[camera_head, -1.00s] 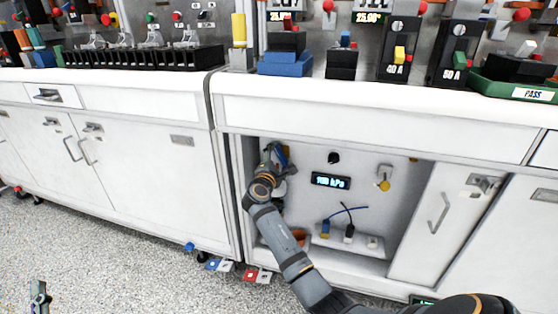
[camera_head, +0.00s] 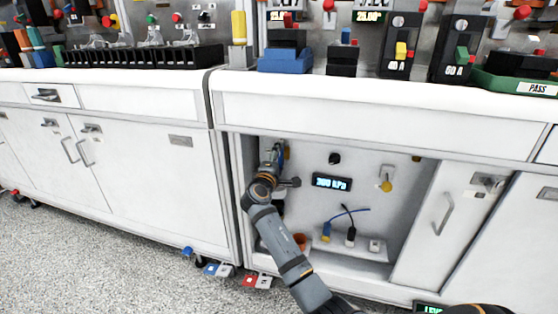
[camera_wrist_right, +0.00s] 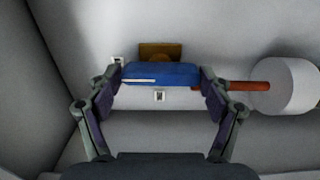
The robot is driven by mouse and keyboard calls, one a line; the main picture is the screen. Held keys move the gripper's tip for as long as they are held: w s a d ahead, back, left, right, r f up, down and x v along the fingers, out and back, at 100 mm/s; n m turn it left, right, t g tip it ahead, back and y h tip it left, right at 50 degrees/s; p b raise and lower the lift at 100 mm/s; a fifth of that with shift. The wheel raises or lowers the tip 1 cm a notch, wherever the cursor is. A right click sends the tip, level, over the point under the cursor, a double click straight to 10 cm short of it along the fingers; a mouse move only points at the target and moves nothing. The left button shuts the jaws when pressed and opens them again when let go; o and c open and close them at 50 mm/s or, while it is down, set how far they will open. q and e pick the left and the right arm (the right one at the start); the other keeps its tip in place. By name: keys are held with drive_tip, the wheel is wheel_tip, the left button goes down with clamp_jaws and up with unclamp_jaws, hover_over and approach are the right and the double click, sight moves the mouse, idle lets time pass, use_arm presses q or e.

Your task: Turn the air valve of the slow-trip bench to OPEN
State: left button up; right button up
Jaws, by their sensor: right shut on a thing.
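The air valve's blue handle (camera_wrist_right: 160,74) lies between the two fingers of my right gripper (camera_wrist_right: 162,86) in the wrist view, and the fingers are shut on its ends. It has a white stripe, and a brass piece (camera_wrist_right: 160,50) shows behind it. In the head view my right gripper (camera_head: 277,153) is inside the open cabinet bay at its left wall, with only a sliver of the blue handle (camera_head: 287,150) showing. Two small white labels lie near the handle; their text is too small to read. My left gripper is not in view.
A pressure display (camera_head: 331,182) on the bay's back wall seems to read 300 kPa. A shelf (camera_head: 350,246) with cables is below. A white cylinder (camera_wrist_right: 286,86) on a copper-coloured pipe stands right of the handle.

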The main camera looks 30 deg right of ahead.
idle(0.3)
drive_tip(key=o, duration=1.1)
drive_tip(key=v, duration=0.7)
drive_tip(key=shift+s+a, duration=0.15)
drive_tip(key=shift+s, duration=0.05)
